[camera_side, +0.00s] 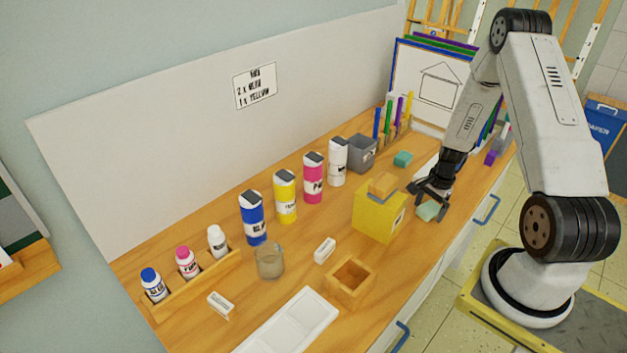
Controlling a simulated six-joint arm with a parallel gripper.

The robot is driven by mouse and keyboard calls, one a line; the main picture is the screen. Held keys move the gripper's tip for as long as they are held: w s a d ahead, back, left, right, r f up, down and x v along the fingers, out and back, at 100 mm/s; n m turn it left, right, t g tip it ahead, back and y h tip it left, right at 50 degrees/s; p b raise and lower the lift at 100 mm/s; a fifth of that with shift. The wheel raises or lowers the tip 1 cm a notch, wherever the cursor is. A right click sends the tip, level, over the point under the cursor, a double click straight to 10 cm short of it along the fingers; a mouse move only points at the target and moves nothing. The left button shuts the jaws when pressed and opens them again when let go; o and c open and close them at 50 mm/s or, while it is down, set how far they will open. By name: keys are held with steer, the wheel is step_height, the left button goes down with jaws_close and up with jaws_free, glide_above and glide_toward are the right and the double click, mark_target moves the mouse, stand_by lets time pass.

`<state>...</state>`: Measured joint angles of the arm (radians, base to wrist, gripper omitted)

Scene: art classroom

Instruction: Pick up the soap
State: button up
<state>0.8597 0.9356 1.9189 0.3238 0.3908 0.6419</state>
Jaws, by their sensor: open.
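My gripper (428,203) is black and points down over the right part of the wooden counter, with its fingers apart. A pale teal block (428,212), which looks like the soap, lies on the counter just beneath the fingers. The fingers partly overlap it in the picture, and I cannot tell whether they touch it. No label shows on either block, so I cannot tell for certain which is the soap.
A yellow box (379,218) stands close to the left of my gripper. Several paint bottles (285,196) line the back. A glass jar (270,262), an open wooden box (350,283) and a white tray (289,325) stand nearer the camera. The counter's front edge is close to the gripper.

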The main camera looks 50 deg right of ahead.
steer(key=c, duration=1.3)
steer(key=shift+o, duration=0.2)
steer(key=shift+r, duration=0.65)
steer(key=s+a+r, duration=0.8)
steer(key=s+r, duration=0.3)
steer(key=shift+s+a+r, duration=0.15)
steer(key=shift+r, duration=0.2)
